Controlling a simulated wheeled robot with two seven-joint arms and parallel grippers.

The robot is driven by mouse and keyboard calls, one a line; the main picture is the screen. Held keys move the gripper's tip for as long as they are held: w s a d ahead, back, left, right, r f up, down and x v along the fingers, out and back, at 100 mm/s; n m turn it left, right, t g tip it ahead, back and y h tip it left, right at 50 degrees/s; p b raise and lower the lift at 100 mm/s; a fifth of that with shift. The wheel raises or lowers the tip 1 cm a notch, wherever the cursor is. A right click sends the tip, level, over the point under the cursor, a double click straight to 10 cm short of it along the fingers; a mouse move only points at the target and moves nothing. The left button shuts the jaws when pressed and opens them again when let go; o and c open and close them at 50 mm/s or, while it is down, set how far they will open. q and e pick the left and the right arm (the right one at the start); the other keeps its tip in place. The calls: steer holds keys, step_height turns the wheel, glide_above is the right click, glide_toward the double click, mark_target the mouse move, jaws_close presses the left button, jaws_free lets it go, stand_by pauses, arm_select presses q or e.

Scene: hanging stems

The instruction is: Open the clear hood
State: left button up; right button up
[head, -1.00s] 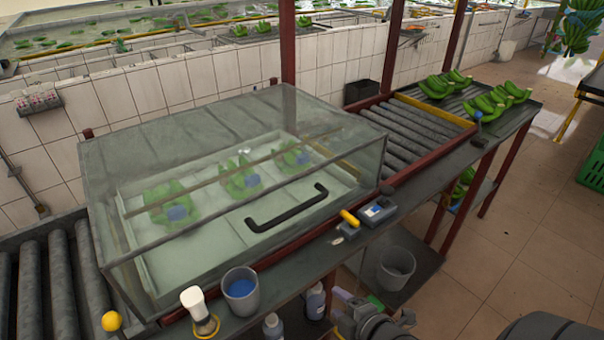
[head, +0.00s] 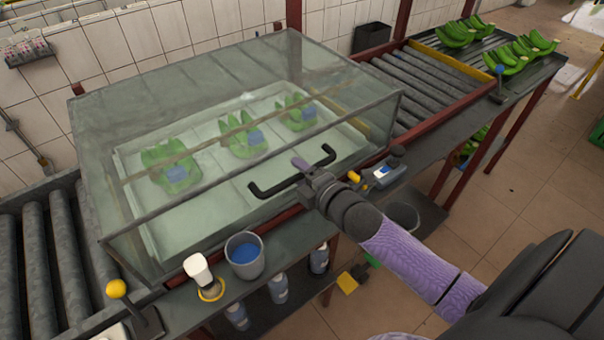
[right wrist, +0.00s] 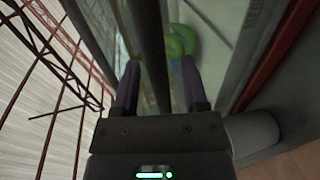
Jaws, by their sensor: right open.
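The clear hood (head: 200,90) is a closed glassy box over a pale tray with several green banana clusters with blue labels inside. Its black bar handle (head: 270,189) is on the front face. My right gripper (head: 300,166) is at the handle's right half in the head view. In the right wrist view its two fingers (right wrist: 160,85) are apart, and the dark handle bar (right wrist: 150,50) runs between them. I cannot tell whether either finger touches the bar. My left gripper is not in view.
A grey cup with blue contents (head: 245,255), a white brush-like item (head: 198,270) and a yellow-knobbed lever (head: 117,289) stand on the front ledge. A small device (head: 383,174) lies right of my gripper. Rollers (head: 400,85) and bananas (head: 522,52) are further right.

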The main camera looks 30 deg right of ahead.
jaws_close()
stand_by(0.5)
stand_by(0.8)
